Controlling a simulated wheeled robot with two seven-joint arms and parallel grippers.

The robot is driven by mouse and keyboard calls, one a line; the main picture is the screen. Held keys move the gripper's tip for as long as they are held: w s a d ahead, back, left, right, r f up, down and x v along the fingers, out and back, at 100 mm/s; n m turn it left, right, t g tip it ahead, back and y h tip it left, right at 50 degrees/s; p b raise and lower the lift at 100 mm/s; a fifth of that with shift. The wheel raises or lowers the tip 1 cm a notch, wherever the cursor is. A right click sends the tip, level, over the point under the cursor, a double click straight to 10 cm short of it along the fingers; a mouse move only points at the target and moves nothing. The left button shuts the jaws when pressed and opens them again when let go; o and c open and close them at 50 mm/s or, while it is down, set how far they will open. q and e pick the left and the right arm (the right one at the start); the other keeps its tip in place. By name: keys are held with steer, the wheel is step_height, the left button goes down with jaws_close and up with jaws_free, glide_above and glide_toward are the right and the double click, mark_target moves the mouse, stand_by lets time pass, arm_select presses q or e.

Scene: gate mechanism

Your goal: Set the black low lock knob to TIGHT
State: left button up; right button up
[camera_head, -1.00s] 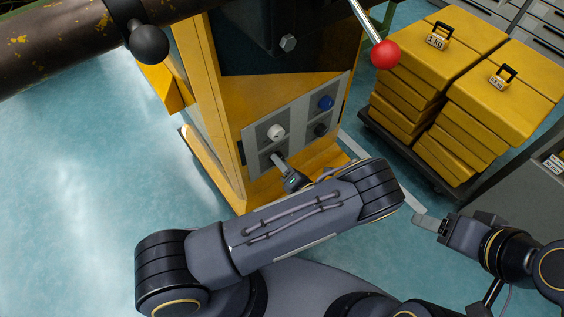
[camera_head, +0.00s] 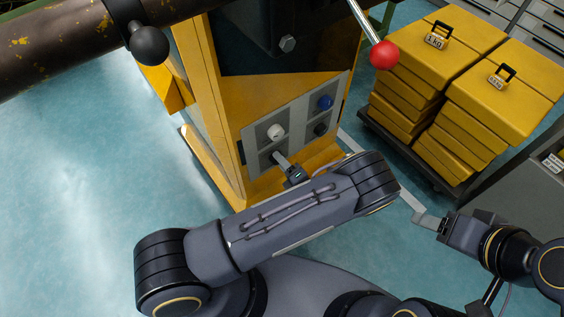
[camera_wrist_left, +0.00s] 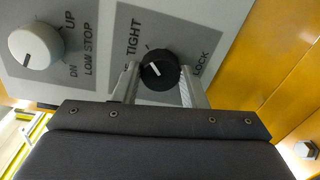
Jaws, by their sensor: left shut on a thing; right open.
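The black low lock knob (camera_wrist_left: 160,69) sits on the grey panel between the two fingers of my left gripper (camera_wrist_left: 160,86). My left gripper is shut on it. The knob's white pointer mark faces the left of the wrist view, towards a label mostly hidden by a finger. The word TIGHT (camera_wrist_left: 134,37) stands up and left of the knob, and LOCK is to its right. In the head view my left gripper (camera_head: 281,159) reaches the panel's lower left square and hides the knob. My right gripper (camera_head: 429,221) is open and empty, away from the panel.
The panel (camera_head: 255,142) also carries a white knob (camera_head: 275,132), a blue knob (camera_head: 325,102) and another black knob (camera_head: 320,129). A red-ended lever (camera_head: 384,54) hangs above. Stacked yellow weights (camera_head: 440,70) stand on a dark trolley at right. Floor at left is clear.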

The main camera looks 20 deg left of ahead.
arm_select(q)
steer(key=o, duration=1)
steer(key=shift+c, duration=0.2)
steer(key=p+v, duration=0.1)
steer(key=v, duration=0.7)
